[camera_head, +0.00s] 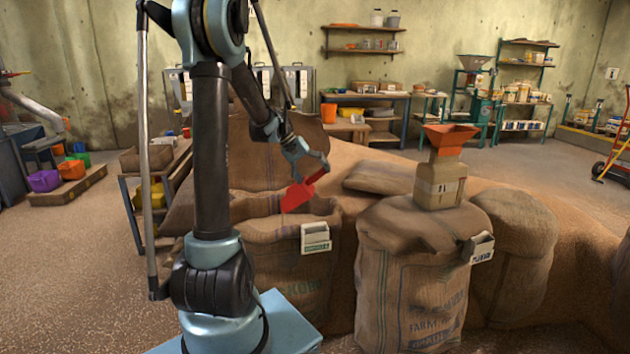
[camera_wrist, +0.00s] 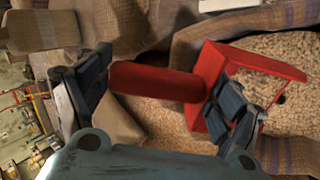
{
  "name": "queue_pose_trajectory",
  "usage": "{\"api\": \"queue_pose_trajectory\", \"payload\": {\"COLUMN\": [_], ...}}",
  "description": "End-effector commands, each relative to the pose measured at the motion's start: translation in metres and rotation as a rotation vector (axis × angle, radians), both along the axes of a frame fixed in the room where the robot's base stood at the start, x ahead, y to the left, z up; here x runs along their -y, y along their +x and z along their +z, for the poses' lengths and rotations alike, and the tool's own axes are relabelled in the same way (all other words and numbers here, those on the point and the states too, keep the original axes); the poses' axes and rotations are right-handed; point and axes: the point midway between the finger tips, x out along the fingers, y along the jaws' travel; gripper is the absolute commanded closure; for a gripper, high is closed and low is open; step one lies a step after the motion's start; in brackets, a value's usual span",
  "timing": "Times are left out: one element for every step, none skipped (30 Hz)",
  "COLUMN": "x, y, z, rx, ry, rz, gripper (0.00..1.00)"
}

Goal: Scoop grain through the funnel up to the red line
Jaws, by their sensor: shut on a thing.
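My gripper (camera_head: 312,165) is shut on the handle of a red scoop (camera_head: 297,196) and holds it over the open mouth of a burlap sack (camera_head: 268,245). In the wrist view the red scoop (camera_wrist: 235,82) shows its handle between the fingers, with pale grain (camera_wrist: 285,50) behind and below it. Whether the scoop holds grain is not clear. An orange funnel (camera_head: 450,136) sits on top of a tan container (camera_head: 439,186), which stands upright on a closed sack (camera_head: 410,270) to the right. The red line is not visible in these views.
Small label boxes hang on the open sack (camera_head: 315,237) and on the closed sack (camera_head: 481,246). More sacks lie behind and to the right. Shelves and benches (camera_head: 365,98) stand along the back wall. Air between scoop and funnel is clear.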

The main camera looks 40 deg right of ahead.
Motion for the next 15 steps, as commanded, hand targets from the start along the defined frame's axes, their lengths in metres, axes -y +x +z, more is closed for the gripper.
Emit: {"api": "queue_pose_trajectory", "payload": {"x": [-0.002,-0.003,-0.005,-0.006,-0.006,-0.008,-0.009,-0.010,-0.012,-0.012,-0.013,-0.015,-0.016,-0.017,-0.019], "y": [0.003,0.004,0.005,0.007,0.007,0.009,0.010,0.011,0.012,0.013,0.014,0.016,0.017,0.018,0.020], "z": [0.001,0.003,0.004,0.005,0.006,0.007,0.008,0.009,0.011,0.012,0.013,0.013,0.014,0.015,0.016], "rx": [-0.012,-0.019,-0.029,-0.036,-0.045,-0.054,-0.062,-0.071,-0.080,-0.087,-0.094,-0.105,-0.113,-0.120,-0.131], "ry": [-0.011,-0.018,-0.028,-0.035,-0.043,-0.052,-0.058,-0.067,-0.076,-0.084,-0.091,-0.100,-0.107,-0.114,-0.124], "rz": [0.002,0.002,0.001,0.002,0.003,0.003,0.002,0.002,0.001,0.001,0.002,0.003,0.003,0.002,0.002], "gripper": [0.49,0.49,0.49,0.49,0.49,0.49,0.49,0.49,0.49,0.49,0.49,0.49,0.49,0.49,0.49]}}
